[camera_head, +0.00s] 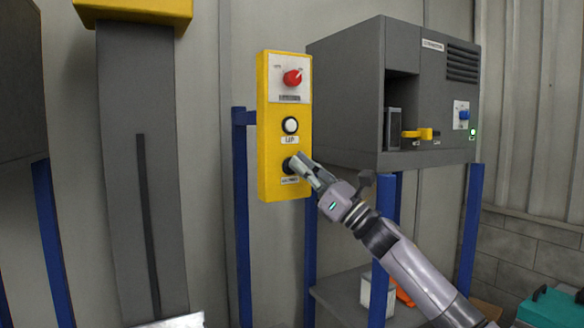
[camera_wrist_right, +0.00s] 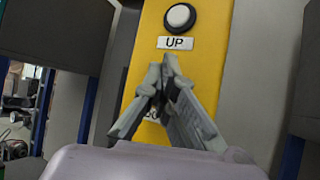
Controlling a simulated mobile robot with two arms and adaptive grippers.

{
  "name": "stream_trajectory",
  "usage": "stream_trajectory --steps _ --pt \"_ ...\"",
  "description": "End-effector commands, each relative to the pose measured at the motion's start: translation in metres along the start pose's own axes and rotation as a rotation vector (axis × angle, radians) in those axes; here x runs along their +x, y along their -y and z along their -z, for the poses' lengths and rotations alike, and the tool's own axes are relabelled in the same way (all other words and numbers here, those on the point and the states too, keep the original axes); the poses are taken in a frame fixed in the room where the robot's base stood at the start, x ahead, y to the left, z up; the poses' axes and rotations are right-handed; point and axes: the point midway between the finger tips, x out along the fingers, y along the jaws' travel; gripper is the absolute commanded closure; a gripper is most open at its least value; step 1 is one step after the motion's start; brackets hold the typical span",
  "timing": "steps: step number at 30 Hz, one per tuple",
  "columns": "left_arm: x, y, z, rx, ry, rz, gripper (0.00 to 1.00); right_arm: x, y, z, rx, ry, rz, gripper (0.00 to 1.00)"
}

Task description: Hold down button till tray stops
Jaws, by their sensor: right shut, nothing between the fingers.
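A yellow control panel (camera_head: 271,140) hangs on a blue post. It has a red rotary knob (camera_head: 292,77) at the top, a white button (camera_head: 290,125) labelled UP in the middle and a dark lower button (camera_head: 287,165) with a label under it. My right gripper (camera_head: 296,161) is shut and empty, its fingertips at the lower button and covering most of it. I cannot tell whether the button is pressed in. In the right wrist view the closed fingertips (camera_wrist_right: 160,75) lie below the UP button (camera_wrist_right: 180,17), over the yellow panel (camera_wrist_right: 140,95). My left gripper is not in view.
A grey machine (camera_head: 345,85) with yellow and blue knobs stands on a blue frame (camera_head: 471,215) at right. A grey slotted column (camera_head: 145,180) with a yellow top stands at left, a pale metal edge (camera_head: 178,321) at its foot. A teal case (camera_head: 550,308) is at lower right.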

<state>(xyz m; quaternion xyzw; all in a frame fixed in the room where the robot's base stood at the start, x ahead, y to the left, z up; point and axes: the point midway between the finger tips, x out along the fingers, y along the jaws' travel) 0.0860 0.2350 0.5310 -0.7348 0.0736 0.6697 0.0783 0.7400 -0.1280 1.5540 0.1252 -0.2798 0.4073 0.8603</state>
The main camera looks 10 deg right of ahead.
Motion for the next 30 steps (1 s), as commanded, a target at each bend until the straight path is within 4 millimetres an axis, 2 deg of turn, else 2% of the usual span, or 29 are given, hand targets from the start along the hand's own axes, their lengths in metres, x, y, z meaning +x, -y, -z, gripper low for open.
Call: stream_trajectory --steps 20,30 --pt "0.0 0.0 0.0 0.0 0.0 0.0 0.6 0.0 0.0 0.001 0.0 -0.001 0.001 1.0" --pt "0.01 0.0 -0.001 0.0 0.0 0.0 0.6 -0.011 -0.007 -0.005 -0.001 -0.001 0.001 1.0"
